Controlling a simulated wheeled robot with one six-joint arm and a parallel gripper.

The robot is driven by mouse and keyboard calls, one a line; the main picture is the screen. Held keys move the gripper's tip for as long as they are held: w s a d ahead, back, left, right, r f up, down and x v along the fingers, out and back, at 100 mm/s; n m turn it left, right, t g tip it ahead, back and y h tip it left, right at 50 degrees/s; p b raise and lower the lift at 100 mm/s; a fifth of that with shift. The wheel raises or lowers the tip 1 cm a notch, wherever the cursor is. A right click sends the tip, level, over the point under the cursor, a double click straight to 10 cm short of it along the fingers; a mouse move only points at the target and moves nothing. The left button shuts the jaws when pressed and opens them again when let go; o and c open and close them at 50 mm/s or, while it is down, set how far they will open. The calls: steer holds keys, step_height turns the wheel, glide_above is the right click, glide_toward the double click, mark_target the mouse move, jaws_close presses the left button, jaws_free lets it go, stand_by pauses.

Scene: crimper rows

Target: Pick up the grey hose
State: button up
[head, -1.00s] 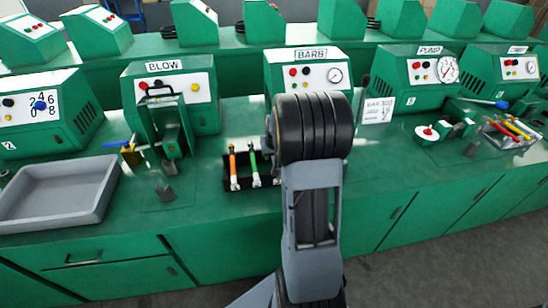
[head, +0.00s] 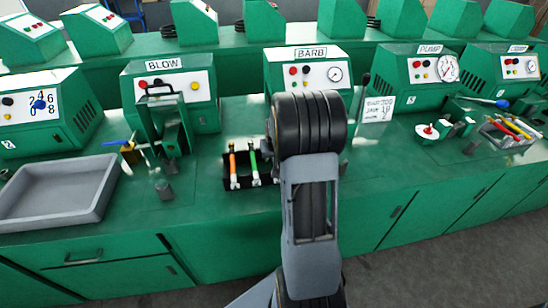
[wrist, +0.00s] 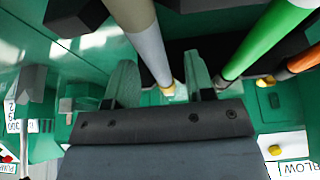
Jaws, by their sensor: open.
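The grey hose (wrist: 153,48) shows in the wrist view as a pale grey tube with a beige upper part and a yellowish tip. In the picture it runs between my gripper's (wrist: 160,80) two green fingers. My gripper is open, with a gap visible on the hose's right side; I cannot tell whether the left finger touches it. In the head view my arm hides the gripper and the grey hose.
A green hose (wrist: 262,42) and an orange hose (wrist: 304,60) are to the right in the wrist view. In the head view the black rack (head: 243,186) stands on the green bench beside my arm. A grey tray (head: 60,190) is at left.

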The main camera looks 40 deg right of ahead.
stand_by(0.4)
jaws_close()
